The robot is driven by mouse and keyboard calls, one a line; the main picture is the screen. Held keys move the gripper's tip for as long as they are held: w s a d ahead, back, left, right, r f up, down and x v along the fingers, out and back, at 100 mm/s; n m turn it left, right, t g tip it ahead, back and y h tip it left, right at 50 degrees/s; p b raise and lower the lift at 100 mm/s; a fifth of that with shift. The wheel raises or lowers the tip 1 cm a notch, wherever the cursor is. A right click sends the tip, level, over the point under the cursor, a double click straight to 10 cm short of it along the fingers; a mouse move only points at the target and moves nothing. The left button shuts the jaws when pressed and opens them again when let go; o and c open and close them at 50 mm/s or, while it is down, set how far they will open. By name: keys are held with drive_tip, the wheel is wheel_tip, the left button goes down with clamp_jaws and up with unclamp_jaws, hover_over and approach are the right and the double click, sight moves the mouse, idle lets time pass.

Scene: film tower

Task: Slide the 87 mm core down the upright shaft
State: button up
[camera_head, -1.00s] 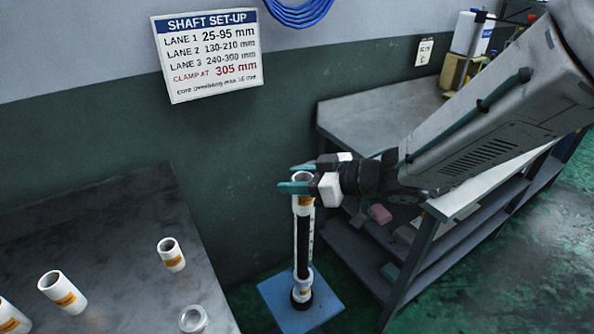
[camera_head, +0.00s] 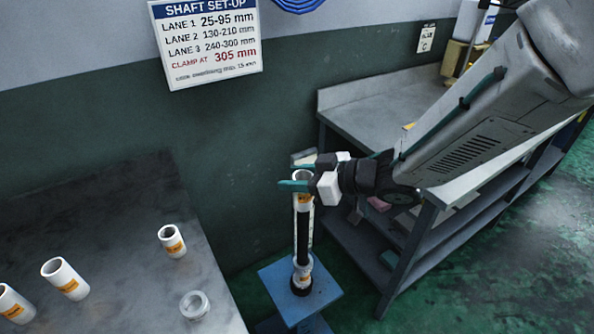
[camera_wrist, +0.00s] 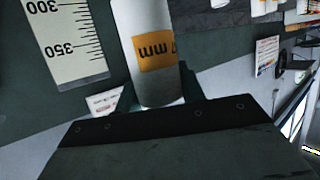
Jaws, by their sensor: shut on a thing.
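My gripper (camera_head: 298,178) is shut on a white hollow core with an orange label (camera_head: 303,200), held upright at the top of the black shaft (camera_head: 302,235). The held core also shows in the wrist view (camera_wrist: 142,25), its label reading "mm" upside down; the number is not readable. I cannot tell how far the core is around the shaft. The shaft stands on a blue stand (camera_head: 322,290).
A scale strip stands beside the shaft and shows 300 and 350 in the wrist view (camera_wrist: 62,35). Several white cores and a pale ring (camera_head: 194,305) are on the left table (camera_head: 120,225). A grey bench (camera_head: 375,110) stands right. A set-up sign (camera_head: 208,38) hangs behind.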

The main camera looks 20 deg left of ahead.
wheel_tip(320, 180, down, 21)
drive_tip(key=shift+d, duration=0.15)
idle(1.0)
drive_tip(key=o, duration=1)
drive_tip(key=shift+o, duration=0.2)
approach(298, 240)
drive_tip(key=w+a+f, duration=0.1)
drive_tip(key=a+f, duration=0.1)
drive_tip(key=shift+w+a+f, duration=0.2)
drive_tip(key=shift+w+f, duration=0.15)
drive_tip(key=shift+f, duration=0.1)
